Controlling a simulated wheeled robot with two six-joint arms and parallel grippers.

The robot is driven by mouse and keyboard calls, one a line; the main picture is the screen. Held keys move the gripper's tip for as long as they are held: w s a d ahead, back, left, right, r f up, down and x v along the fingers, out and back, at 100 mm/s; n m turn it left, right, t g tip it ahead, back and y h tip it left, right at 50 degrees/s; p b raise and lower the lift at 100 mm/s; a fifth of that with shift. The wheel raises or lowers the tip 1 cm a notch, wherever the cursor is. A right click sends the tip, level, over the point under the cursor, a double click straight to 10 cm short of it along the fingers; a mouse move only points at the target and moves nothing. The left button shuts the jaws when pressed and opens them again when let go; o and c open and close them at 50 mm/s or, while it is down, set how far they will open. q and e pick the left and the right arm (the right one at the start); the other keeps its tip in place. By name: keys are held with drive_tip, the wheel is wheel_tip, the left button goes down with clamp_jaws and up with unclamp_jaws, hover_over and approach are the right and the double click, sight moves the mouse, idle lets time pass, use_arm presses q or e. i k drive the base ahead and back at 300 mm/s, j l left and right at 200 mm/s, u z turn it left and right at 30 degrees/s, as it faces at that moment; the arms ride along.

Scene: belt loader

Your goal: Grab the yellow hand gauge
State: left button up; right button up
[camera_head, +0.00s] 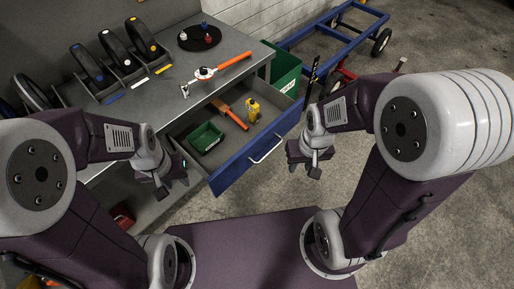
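A small yellow object (252,109) with a dark upper part, which looks like the yellow hand gauge, stands in the open blue-fronted drawer (262,146), towards its right end. My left gripper (172,190) is in front of the drawer's left end, apart from the yellow object and to its lower left. My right gripper (313,168) is to the right of the drawer front, over the floor, and apart from the yellow object. No object shows in either gripper. The fingers are too small and dark to tell whether they are open or shut.
The drawer also holds a green tray (206,138) and an orange-handled tool (230,114). On the grey bench (200,84) are a long orange-handled tool (232,63), a round black mat (184,42) and several belts in a rack. A green bin (284,70) and blue cart (345,33) stand behind.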

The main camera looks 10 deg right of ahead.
sight(253, 109)
drive_tip(key=i+u, duration=0.15)
drive_tip(key=u, duration=0.2)
drive_tip(key=i+l+u, duration=0.15)
drive_tip(key=u, duration=0.25)
drive_tip(key=i+l+u, duration=0.1)
drive_tip(key=u, duration=0.25)
